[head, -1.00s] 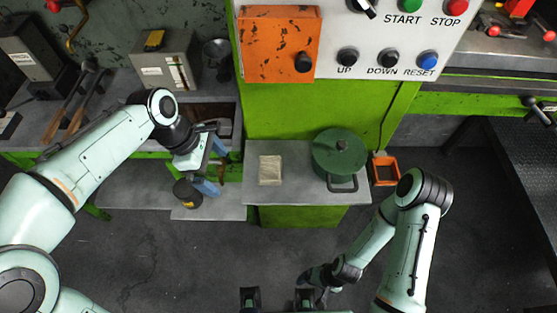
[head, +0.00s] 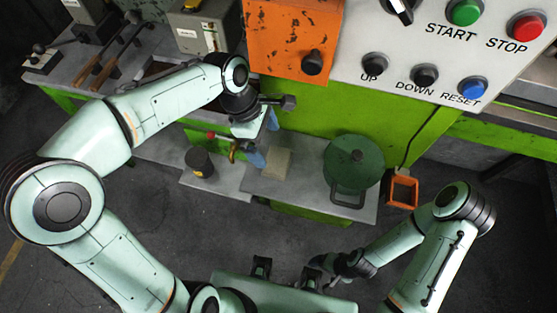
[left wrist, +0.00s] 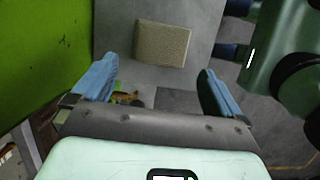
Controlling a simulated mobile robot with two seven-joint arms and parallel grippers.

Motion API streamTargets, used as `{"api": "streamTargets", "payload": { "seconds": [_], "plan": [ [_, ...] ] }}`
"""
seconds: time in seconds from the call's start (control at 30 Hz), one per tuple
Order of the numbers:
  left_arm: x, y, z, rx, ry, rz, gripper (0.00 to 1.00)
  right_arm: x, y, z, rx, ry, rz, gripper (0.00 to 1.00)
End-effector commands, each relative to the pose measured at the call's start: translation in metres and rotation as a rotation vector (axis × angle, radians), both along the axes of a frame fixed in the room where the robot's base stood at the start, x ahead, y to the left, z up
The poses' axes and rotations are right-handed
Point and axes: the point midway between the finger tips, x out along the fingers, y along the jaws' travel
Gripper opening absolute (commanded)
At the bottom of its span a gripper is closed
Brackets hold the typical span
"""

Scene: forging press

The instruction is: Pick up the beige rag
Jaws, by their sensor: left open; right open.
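The beige rag (head: 278,164) lies flat, as a small rectangle, on the grey shelf (head: 300,187) below the green press body. In the left wrist view the rag (left wrist: 162,43) is whole and unobstructed, just beyond the blue fingertips. My left gripper (head: 265,140) is open and empty, above and beside the rag's left edge in the head view. Its spread fingers (left wrist: 157,70) do not touch the rag. My right gripper (head: 322,271) is low near my base, away from the rag, and open.
A green lidded pot (head: 352,160) stands right of the rag on the same shelf. An orange open box (head: 402,191) is further right. A dark can (head: 199,162) stands on the left. The control panel (head: 440,50) is above. The shelf between rag and pot is clear.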

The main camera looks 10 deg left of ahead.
Motion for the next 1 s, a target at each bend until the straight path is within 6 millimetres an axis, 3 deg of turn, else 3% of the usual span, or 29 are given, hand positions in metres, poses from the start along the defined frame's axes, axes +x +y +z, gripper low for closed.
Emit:
{"api": "streamTargets", "payload": {
  "seconds": [0.1,0.3,0.6,0.9,0.93,1.0],
  "plan": [
    [0.0,-0.005,-0.017,-0.001,0.003,0.0,1.0,-0.002,0.0,-0.003,0.0,0.002,0.0,0.9],
    [-0.001,-0.009,-0.029,0.0,0.001,0.001,1.0,-0.002,0.0,-0.004,0.0,0.002,0.0,0.9],
    [-0.003,-0.024,-0.068,-0.001,0.002,0.0,1.0,-0.004,0.0,-0.008,0.0,0.005,-0.001,0.9],
    [-0.002,-0.026,-0.072,0.0,-0.001,0.0,1.0,-0.004,0.0,-0.008,0.0,0.005,-0.001,0.9],
    [-0.002,-0.026,-0.072,0.0,-0.001,0.0,0.94,-0.004,0.0,-0.008,0.0,0.005,-0.001,0.9],
    [-0.002,-0.026,-0.072,0.0,-0.001,0.0,0.71,-0.004,0.0,-0.008,0.0,0.005,-0.001,0.9]
  ]
}}
